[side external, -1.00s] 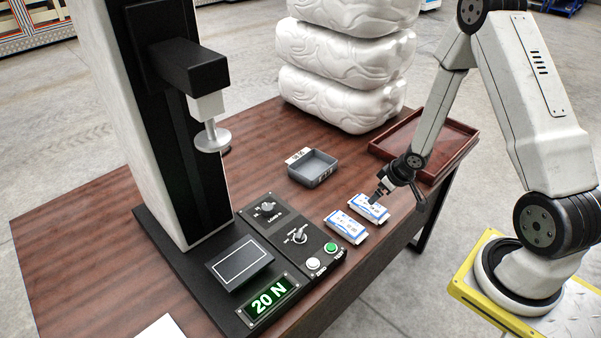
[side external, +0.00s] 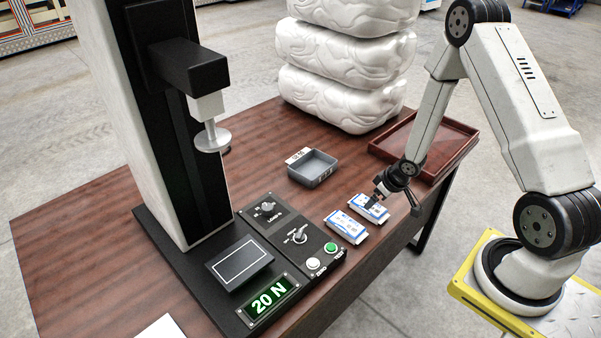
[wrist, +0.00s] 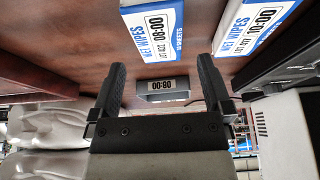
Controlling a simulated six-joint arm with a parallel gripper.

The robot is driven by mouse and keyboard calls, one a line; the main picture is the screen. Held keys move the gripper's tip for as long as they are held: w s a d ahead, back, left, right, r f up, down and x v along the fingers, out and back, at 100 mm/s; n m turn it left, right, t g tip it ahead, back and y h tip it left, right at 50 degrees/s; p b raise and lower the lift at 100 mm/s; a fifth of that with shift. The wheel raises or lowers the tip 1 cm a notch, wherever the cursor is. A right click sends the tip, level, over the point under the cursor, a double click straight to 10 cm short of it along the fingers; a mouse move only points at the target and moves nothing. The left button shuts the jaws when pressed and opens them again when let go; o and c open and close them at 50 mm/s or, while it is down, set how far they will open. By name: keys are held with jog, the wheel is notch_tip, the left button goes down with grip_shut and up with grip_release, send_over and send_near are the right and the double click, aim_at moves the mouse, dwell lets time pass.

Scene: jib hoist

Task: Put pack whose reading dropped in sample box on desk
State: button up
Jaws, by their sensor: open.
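Two white and blue wet wipes packs lie side by side on the desk. The right pack (side external: 366,209) is marked 08:00 in the wrist view (wrist: 152,30); the left pack (side external: 346,224) is marked 10:00 there (wrist: 246,28). My gripper (side external: 377,196) is open and empty, just above the right pack, partly hiding its far end. In the wrist view its fingers (wrist: 161,65) are apart. The small grey sample box (side external: 313,172) is open and looks empty. Its label appears upside down as 08:00 in the wrist view (wrist: 160,86). The tester display (side external: 272,300) reads 20 N.
The tester's black column and press head (side external: 212,138) stand left, with a control panel (side external: 298,236) beside the packs. A stack of white moulded blocks (side external: 345,75) is behind. An empty red-brown tray (side external: 465,140) sits at the right. Desk between packs and box is clear.

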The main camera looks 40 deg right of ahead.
jog(key=shift+f, duration=0.1)
jog(key=shift+x, duration=2.45)
jog(key=shift+d+f, duration=0.1)
jog(key=shift+f, duration=0.15)
jog(key=c, duration=1.2)
jog(key=shift+r, duration=0.1)
notch_tip(320, 180, up, 18)
dwell(0.4)
jog(key=shift+r, duration=0.15)
dwell(0.6)
